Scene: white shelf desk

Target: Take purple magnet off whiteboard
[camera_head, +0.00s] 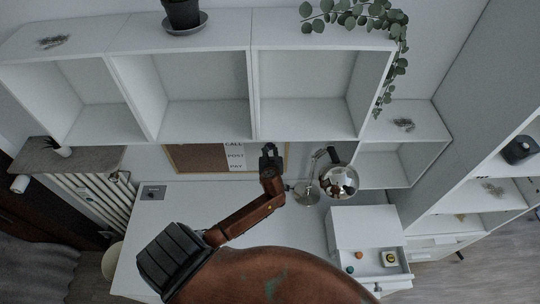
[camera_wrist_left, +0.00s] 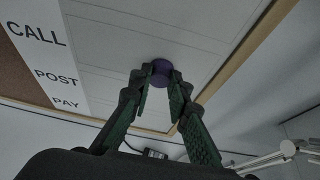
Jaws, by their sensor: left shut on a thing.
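The purple magnet (camera_wrist_left: 161,72) sits between my left gripper's fingertips in the left wrist view, in front of the white part of the board. I cannot tell whether it still touches the board. My left gripper (camera_wrist_left: 160,80) is shut on it; in the head view this gripper (camera_head: 268,153) is in front of the board, below the shelves, and hides the magnet. The whiteboard (camera_wrist_left: 215,30) has a wooden frame, a cork part and a strip reading CALL, POST, PAY; it also shows in the head view (camera_head: 200,158). My right gripper is not in view.
A chrome lamp (camera_head: 339,181) stands just right of my left gripper on the white desk (camera_head: 185,215). Open white shelf boxes (camera_head: 205,100) overhang the board. A drawer unit (camera_head: 365,228) with small items in its open drawer is at right.

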